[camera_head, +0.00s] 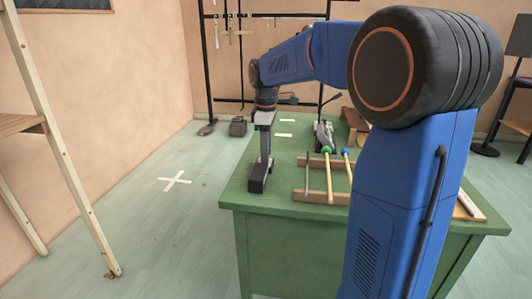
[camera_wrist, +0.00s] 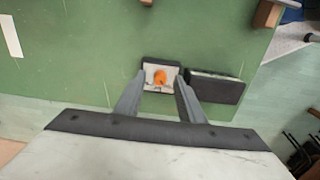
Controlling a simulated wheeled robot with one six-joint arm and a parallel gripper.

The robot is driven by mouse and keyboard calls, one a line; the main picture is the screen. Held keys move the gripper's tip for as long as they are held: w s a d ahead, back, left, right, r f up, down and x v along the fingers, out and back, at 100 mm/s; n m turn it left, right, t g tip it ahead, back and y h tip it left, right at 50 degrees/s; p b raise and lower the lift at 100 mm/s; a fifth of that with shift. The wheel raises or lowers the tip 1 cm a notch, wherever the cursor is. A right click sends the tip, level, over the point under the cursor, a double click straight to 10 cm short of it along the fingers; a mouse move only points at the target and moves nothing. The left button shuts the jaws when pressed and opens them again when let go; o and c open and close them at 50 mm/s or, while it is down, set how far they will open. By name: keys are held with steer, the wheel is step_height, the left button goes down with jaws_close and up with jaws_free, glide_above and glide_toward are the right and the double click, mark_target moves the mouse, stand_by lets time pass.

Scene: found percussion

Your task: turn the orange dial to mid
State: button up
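The orange dial (camera_wrist: 160,77) sits on the pale top of a small dark box (camera_wrist: 147,64) in the wrist view. My gripper (camera_wrist: 159,78) is open, with one finger on each side of the dial and gaps showing between fingers and dial. Whether the fingertips are level with the dial or above it, I cannot tell. In the head view my gripper (camera_head: 263,160) points straight down over a dark block near the green table's left edge; the dial is hidden there. The dial's pointer and scale marks are too small to read.
A dark block (camera_wrist: 215,87) lies just right of the dial's box in the wrist view. On the green table (camera_head: 262,204), a wooden rack (camera_head: 315,196) with mallets stands to the right. Pale tape marks (camera_head: 287,121) lie farther back on the table.

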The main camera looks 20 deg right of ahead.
steer(key=shift+f, duration=0.25)
jaws_close()
steer(key=shift+m, duration=0.3)
steer(key=m, duration=0.4)
steer(key=shift+m, duration=2)
